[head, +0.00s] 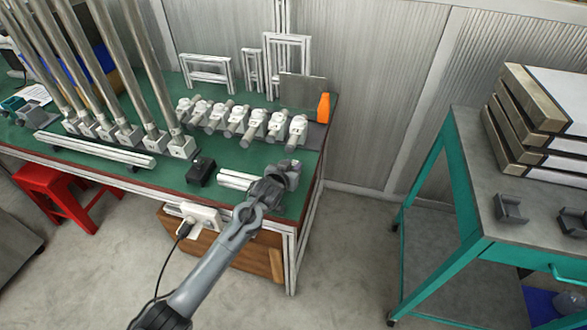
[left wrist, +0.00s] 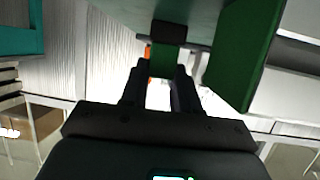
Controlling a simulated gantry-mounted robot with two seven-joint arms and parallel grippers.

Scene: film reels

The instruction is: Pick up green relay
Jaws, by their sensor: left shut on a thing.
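My left gripper (head: 291,170) hangs over the front right corner of the green-topped workbench (head: 150,178). It is shut on a small green relay, of which only a little green shows at the fingertips in the head view. In the left wrist view, the two dark fingers of the left gripper (left wrist: 161,75) hold the green relay (left wrist: 162,62) between their tips. A black block (left wrist: 168,32) shows just beyond it; I cannot tell whether it is part of the relay. My right gripper is not in view.
A small black box (head: 201,171) and silver bars (head: 238,181) lie left of my gripper. Several white-and-grey fittings (head: 240,122) stand in a row behind it. An orange piece (head: 323,108) is near the bench's right edge. A teal cart (head: 475,215) stands right, across open floor.

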